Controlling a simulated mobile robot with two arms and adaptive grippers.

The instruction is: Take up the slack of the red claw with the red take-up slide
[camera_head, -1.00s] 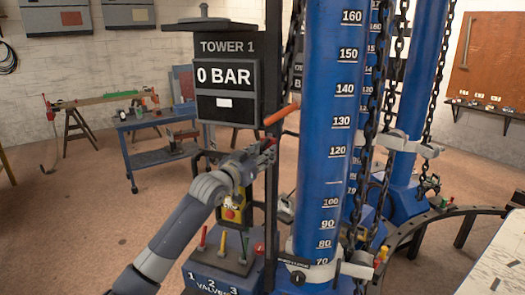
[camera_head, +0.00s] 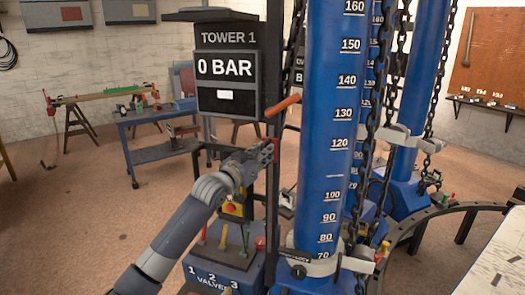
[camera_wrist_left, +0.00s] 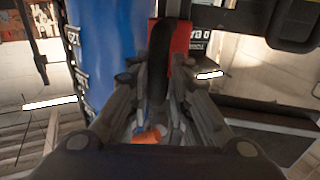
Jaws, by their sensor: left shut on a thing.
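My left gripper (camera_head: 268,150) is at the dark upright post (camera_head: 271,190) beside the big blue tower (camera_head: 328,150). An orange-red bar (camera_head: 283,106) sticks out by the post above the gripper. I cannot make out the red claw for certain. My right gripper is not in view.
The gauge box reading 0 BAR (camera_head: 226,84) is above my left forearm. Below are the valve levers (camera_head: 223,240) and a red knob (camera_head: 260,243). Chains (camera_head: 372,130) hang right of the blue tower. A blue cart (camera_head: 160,135) stands behind at left.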

